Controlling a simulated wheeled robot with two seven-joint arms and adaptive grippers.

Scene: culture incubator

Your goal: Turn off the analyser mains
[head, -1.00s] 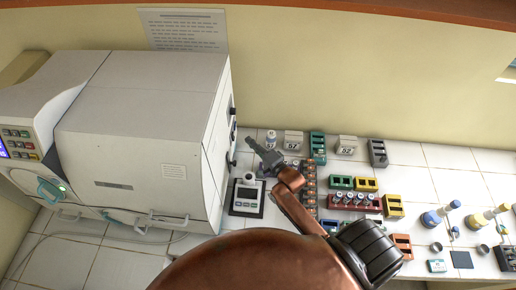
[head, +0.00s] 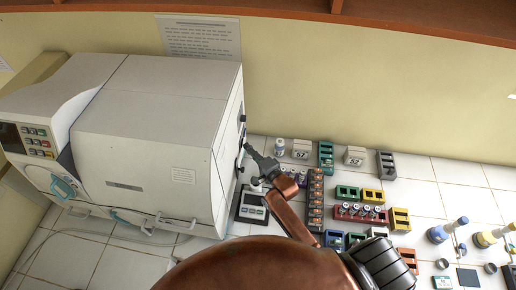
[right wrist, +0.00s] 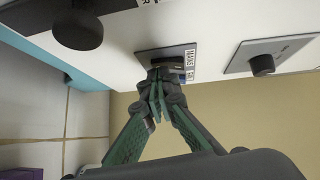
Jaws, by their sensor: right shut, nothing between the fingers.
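The analyser (head: 150,125) is the big white machine at the left of the head view. Its right side panel carries dark knobs. In the right wrist view, the mains switch (right wrist: 168,62) is a dark part on a square plate, beside a white label beginning "MAINS". My right gripper (head: 247,148) is shut and empty, close against that side panel. In the right wrist view its fingertips (right wrist: 158,82) are right at the switch and partly cover it; I cannot tell whether they touch. The switch's position is not clear. My left gripper is not in view.
A black round knob (right wrist: 78,28) and a second plate with a knob (right wrist: 262,64) flank the switch. A small device (head: 252,205) stands on the bench beside the analyser. Racks, such as the red one (head: 360,214), and bottles fill the bench to the right.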

